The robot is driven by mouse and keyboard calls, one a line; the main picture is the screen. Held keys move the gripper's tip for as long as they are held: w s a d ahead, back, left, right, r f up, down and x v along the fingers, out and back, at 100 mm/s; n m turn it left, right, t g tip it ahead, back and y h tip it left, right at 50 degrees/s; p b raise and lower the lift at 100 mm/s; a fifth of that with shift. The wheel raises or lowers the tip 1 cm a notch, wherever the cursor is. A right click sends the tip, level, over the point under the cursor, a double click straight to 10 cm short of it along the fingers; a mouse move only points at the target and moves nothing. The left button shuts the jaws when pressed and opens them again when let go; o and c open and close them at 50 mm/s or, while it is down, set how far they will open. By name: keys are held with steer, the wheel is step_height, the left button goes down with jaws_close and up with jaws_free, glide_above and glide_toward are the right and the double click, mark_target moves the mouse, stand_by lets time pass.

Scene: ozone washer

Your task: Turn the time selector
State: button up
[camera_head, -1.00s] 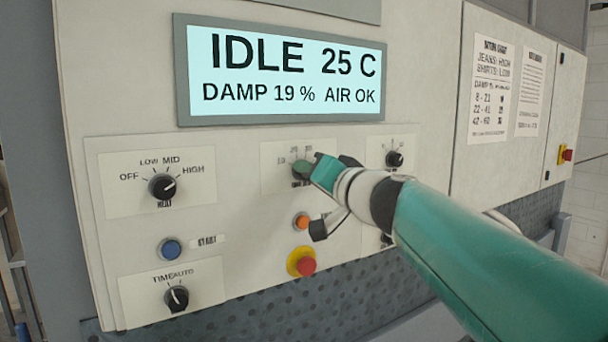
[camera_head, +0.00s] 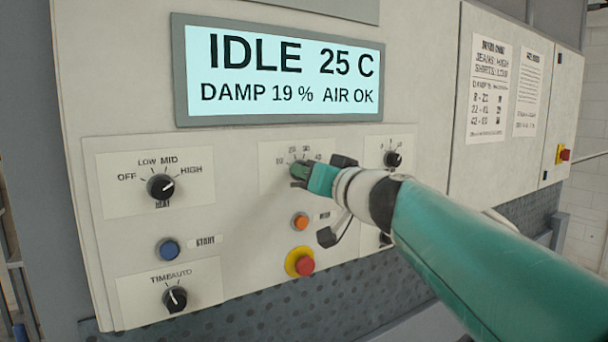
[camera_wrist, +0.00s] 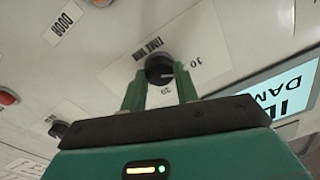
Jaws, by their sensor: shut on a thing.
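The time selector is a dark round knob on a pale plate in the middle of the panel. In the wrist view the knob (camera_wrist: 159,68) sits between the two green fingers of my gripper (camera_wrist: 160,88), beside the printed words "TIME MIN". A pale pointer line on the knob points right in that view, toward the printed numbers. In the head view my gripper (camera_head: 301,172) covers most of the knob, and the marks 10 to 40 show around it. My gripper is shut on the knob.
The display (camera_head: 284,70) above reads IDLE 25 C, DAMP 19 %, AIR OK. The heat knob (camera_head: 160,187), blue start button (camera_head: 168,249) and time/auto knob (camera_head: 175,299) are at left. An orange button (camera_head: 300,221) and red button (camera_head: 305,265) are just below my gripper.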

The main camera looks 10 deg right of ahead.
steer(key=o, duration=1)
steer(key=v, duration=1.3)
steer(key=shift+s, duration=0.4)
steer(key=shift+f, duration=0.1)
steer(key=s+a+f+n+g, duration=0.1)
steer(key=s+a+f+g, duration=0.2)
steer(key=f, duration=0.6)
steer(key=s+a+f+g, duration=0.1)
steer(key=a+f+g, duration=0.25)
steer(key=f, duration=0.45)
steer(key=s+f+g+h, duration=0.1)
steer(key=s+f+h, duration=0.1)
steer(key=f, duration=0.3)
steer(key=s+d+f+g+h, duration=0.1)
steer(key=s+f+g+h, duration=0.1)
steer(key=s+f, duration=0.2)
steer(key=s+d+f+g+h, duration=0.1)
steer(key=s+f+g+h, duration=0.1)
steer(key=f, duration=0.4)
steer(key=shift+s+f+m, duration=0.35)
steer(key=shift+s+m, duration=0.05)
steer(key=shift+s, duration=0.05)
